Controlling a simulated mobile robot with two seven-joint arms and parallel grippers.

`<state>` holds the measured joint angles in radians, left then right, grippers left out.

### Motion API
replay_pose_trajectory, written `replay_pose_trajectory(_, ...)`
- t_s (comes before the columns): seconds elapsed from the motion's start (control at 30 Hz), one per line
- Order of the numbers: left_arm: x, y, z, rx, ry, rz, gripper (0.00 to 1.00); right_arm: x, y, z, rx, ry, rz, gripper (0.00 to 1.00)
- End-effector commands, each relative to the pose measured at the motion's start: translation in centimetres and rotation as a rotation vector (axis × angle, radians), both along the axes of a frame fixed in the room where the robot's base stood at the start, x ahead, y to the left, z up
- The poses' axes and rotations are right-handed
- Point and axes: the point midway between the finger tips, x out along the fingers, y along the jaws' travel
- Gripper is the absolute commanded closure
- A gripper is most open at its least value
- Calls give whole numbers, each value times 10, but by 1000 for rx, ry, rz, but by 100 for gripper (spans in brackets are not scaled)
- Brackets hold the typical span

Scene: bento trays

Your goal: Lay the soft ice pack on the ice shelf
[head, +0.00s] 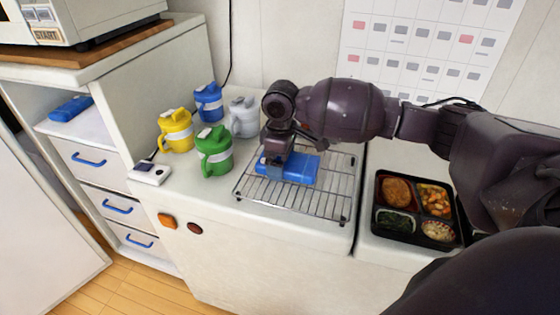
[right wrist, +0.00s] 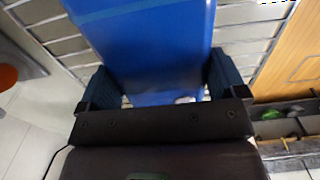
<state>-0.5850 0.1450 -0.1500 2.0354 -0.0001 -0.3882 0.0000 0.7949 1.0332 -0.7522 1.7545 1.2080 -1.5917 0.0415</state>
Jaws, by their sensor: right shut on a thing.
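A blue ice pack (head: 300,168) is at the wire rack on the counter, flat and level. My right gripper (head: 275,160) comes down over its left end and is shut on it. In the right wrist view the blue pack (right wrist: 155,45) fills the space between the two dark fingers of the gripper (right wrist: 162,85), with rack bars below. I cannot tell whether the pack touches the bars. Another blue pack (head: 70,108) lies on a white open shelf (head: 85,128) at the left, above drawers. My left gripper is not in view.
The wire rack (head: 322,208) is otherwise empty. Yellow (head: 176,132), green (head: 214,158), blue (head: 209,100) and grey (head: 243,118) jugs stand left of it, near a small white device (head: 150,174). A filled bento tray (head: 407,237) sits at the right.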

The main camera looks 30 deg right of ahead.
Motion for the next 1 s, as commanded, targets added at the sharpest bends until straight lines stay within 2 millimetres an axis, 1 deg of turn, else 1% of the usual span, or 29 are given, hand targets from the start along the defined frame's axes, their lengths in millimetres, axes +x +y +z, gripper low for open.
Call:
replay_pose_trajectory(0.03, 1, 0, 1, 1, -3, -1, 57, 1, 0, -3, 1, -2, 0, 43)
replay_pose_trajectory(0.4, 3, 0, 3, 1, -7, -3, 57, 1, 0, -4, 0, -4, 0, 43)
replay_pose_trajectory(0.43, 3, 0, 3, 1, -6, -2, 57, 0, 0, -5, 0, -3, 0, 7)
replay_pose_trajectory(0.47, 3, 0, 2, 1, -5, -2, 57, 0, 0, -5, 0, -3, 1, 2)
replay_pose_trajectory(0.5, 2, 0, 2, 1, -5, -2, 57, 0, 0, -5, 0, -3, 1, 0)
replay_pose_trajectory(0.77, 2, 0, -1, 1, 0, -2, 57, 0, 0, -3, 0, -3, 1, 0)
replay_pose_trajectory(0.87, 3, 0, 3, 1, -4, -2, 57, 1, 0, 6, 0, -4, 0, 0)
replay_pose_trajectory(1.0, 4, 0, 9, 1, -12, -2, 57, 1, 0, 29, -1, -8, 1, 0)
